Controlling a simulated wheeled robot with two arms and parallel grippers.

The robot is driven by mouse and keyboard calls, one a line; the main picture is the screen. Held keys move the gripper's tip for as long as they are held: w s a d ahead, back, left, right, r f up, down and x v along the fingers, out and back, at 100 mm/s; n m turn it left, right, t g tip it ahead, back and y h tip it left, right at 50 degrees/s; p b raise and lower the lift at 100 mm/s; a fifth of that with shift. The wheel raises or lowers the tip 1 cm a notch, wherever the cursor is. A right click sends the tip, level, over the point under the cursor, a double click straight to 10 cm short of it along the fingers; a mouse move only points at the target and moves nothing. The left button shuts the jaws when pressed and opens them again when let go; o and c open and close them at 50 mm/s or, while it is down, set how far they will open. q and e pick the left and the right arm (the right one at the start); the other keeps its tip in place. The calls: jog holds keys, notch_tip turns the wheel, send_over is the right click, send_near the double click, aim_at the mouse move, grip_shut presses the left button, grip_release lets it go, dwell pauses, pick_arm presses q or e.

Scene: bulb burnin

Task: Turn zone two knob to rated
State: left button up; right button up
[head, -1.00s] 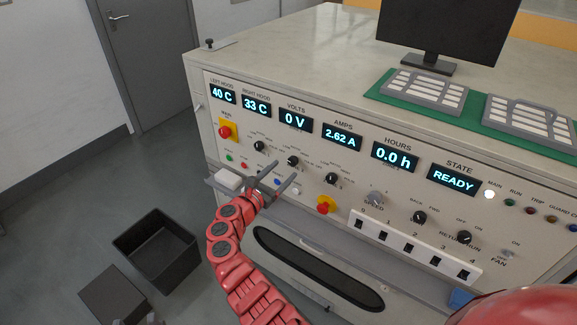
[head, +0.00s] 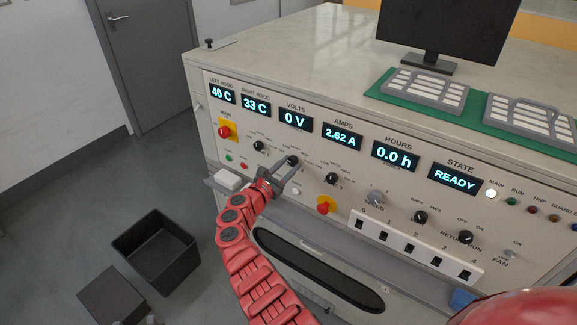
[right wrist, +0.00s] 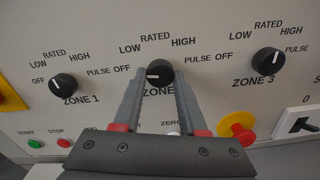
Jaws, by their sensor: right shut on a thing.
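The zone 2 knob (right wrist: 160,73) is a black round knob on the pale panel; it also shows in the head view (head: 293,160). Its white mark points left, toward OFF; RATED is printed above it. My right gripper (right wrist: 160,66) is shut on this knob, one grey finger at each side, and in the head view the gripper (head: 284,167) reaches up to it from below. The fingers hide part of the ZONE 2 label. My left gripper is not in view.
The zone 1 knob (right wrist: 62,85) sits to the left and the zone 3 knob (right wrist: 268,62) to the right. A red button on yellow (right wrist: 238,128) is below right. A white block on a small shelf (head: 228,179) is left of my gripper. The STATE display (head: 454,179) reads READY.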

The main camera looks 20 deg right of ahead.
grip_shut()
jog(key=shift+f+m+b, duration=0.2)
jog(key=shift+m+b, duration=0.9)
jog(key=shift+b, duration=0.1)
jog(key=m+b, duration=1.1)
jog(key=b, duration=0.2)
jog(key=shift+w+a, duration=0.1)
jog(key=shift+r+m+b, duration=0.25)
jog(key=shift+m+b, duration=1.05)
jog(key=o, duration=1.1)
grip_release()
jog(key=shift+r, duration=0.1)
jog(key=p+v, duration=0.1)
jog(key=v, duration=1.6)
